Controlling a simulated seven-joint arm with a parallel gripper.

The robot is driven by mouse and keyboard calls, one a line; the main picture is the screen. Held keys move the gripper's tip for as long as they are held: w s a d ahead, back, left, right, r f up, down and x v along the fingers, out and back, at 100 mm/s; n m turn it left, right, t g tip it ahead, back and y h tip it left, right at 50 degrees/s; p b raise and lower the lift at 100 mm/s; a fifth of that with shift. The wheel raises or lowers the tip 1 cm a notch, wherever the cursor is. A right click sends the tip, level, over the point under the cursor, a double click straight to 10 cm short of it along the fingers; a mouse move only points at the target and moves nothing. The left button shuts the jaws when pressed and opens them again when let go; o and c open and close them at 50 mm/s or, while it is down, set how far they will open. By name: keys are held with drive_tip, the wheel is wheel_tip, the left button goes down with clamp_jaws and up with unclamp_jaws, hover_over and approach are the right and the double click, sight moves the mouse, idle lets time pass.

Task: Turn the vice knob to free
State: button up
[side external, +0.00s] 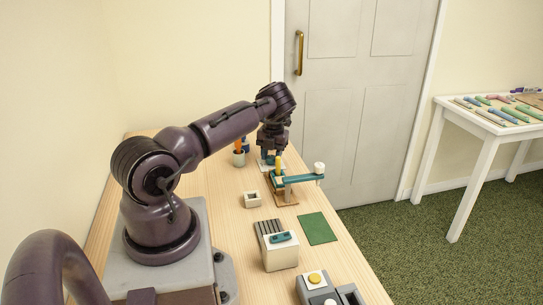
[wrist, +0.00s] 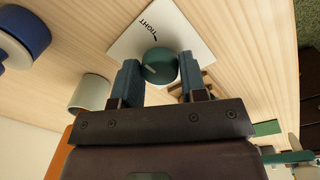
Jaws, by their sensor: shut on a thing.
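The vice knob (wrist: 160,62) is a round teal knob on a white plate (wrist: 191,36) marked "TIGHT" in the wrist view. A pale line shows on its top, at the left of its middle. My gripper (wrist: 160,74) is shut on the knob, with one finger on each side. In the side external view my gripper (side external: 272,150) points down at the far part of the table, and the knob is largely hidden there. The "free" mark is not visible. A teal clamp-like fixture (side external: 300,179) with a yellow piece (side external: 278,163) stands just in front of my gripper.

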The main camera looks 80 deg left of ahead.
sight(271, 156)
drive_tip(key=n, duration=0.4)
drive_tip(key=shift+n, duration=0.3)
drive_tip(key=n, duration=0.4)
drive_tip(key=shift+s+n+h, duration=0.1)
drive_tip(key=shift+n+h, duration=0.2)
drive_tip(key=n, duration=0.4)
drive_tip(key=shift+n, duration=2.2)
drive_tip(key=o, duration=0.9)
drive_tip(key=shift+o, duration=0.2)
drive_tip(key=shift+a, duration=0.1)
wheel_tip(271, 156, up, 13)
drive_tip(key=shift+w+a, duration=0.2)
drive_tip(key=shift+a, duration=0.1)
